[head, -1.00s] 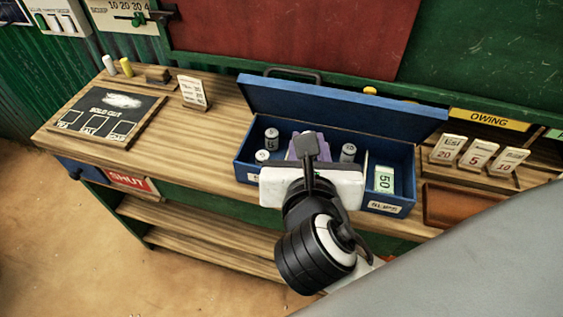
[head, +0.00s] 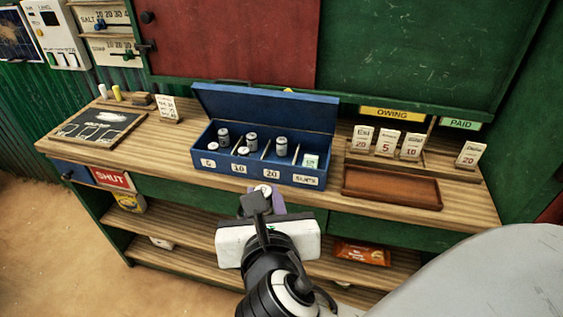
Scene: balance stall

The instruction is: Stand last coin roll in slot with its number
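The open blue cash box (head: 262,178) stands on the counter, its front labelled 5, 10, 20 and slips. The roll's number is hidden. My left gripper is out of view.
A green slip (head: 310,162) stands in the slips part. A brown tray (head: 392,188) and number cards (head: 387,143) are to the right. A slate (head: 98,127) lies at the left. The raised lid (head: 265,110) is behind the box.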

